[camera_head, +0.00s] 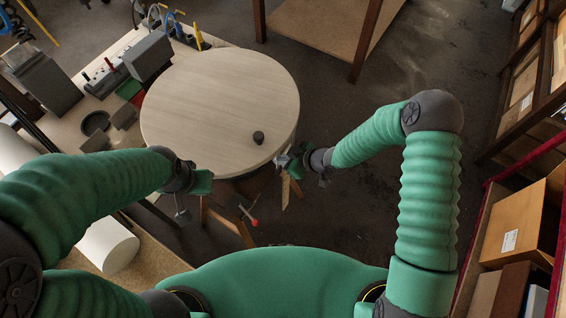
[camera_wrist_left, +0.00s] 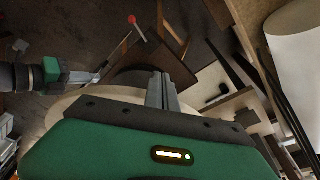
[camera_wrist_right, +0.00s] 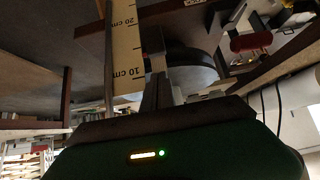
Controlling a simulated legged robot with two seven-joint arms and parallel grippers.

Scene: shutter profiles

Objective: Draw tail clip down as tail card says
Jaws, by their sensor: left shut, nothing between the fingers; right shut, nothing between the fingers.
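I cannot make out a tail clip or a readable tail card. A pale scale strip marked 10 cm and 20 (camera_wrist_right: 125,50) stands upright beside my right fingers in the right wrist view. My right gripper (camera_head: 284,160) is shut and empty at the right edge of the round table; its fingers also show in the right wrist view (camera_wrist_right: 158,92). My left gripper (camera_head: 204,182) is at the table's lower left edge. Its fingers, shut and empty, show in the left wrist view (camera_wrist_left: 162,92). A rod with a red ball end (camera_head: 254,222) is below the table edge.
A white roll (camera_head: 108,246) lies at lower left. Shelves with cardboard boxes (camera_head: 515,222) stand at right.

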